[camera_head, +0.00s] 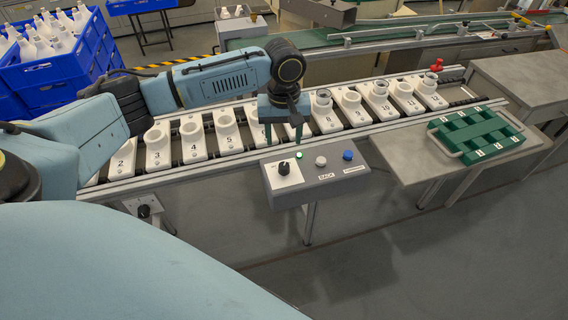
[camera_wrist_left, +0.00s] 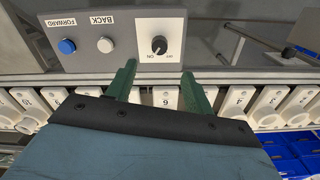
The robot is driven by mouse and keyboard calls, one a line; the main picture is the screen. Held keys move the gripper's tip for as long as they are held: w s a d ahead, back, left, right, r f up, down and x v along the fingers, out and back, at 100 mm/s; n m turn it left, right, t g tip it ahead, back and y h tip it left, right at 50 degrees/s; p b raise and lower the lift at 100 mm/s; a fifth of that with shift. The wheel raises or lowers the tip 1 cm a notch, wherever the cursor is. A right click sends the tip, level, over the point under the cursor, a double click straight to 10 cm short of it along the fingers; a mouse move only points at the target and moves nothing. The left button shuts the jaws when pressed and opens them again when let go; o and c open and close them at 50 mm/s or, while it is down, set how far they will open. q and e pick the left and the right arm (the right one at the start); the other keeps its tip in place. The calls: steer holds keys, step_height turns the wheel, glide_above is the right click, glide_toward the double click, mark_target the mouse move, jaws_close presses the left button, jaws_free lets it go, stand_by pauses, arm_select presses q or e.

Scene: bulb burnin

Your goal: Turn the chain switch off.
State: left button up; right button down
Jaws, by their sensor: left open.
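The chain switch (camera_head: 284,168) is a black rotary knob on a white plate at the left of a grey control box (camera_head: 328,188). In the left wrist view the knob (camera_wrist_left: 159,45) shows with small ON and OFF labels beside it; I cannot tell for sure which one it points to. My left gripper (camera_head: 283,132) points down over the conveyor, just behind the control box. Its two green fingers are apart and empty. In the left wrist view the left gripper (camera_wrist_left: 160,73) has its tips short of the knob, not touching it. My right gripper is out of view.
Numbered white holders (camera_head: 158,149) line the conveyor under my gripper. A green tray (camera_head: 476,137) lies on the right table. A small box with another knob (camera_head: 144,210) hangs lower left.

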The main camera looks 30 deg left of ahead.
arm_select(q)
steer(key=b, duration=0.1)
glide_above(284, 166)
step_height(284, 166, down, 6)
steer(key=shift+a+f, duration=0.1)
steer(key=shift+f+b, duration=0.5)
steer(key=shift+f, duration=1.75)
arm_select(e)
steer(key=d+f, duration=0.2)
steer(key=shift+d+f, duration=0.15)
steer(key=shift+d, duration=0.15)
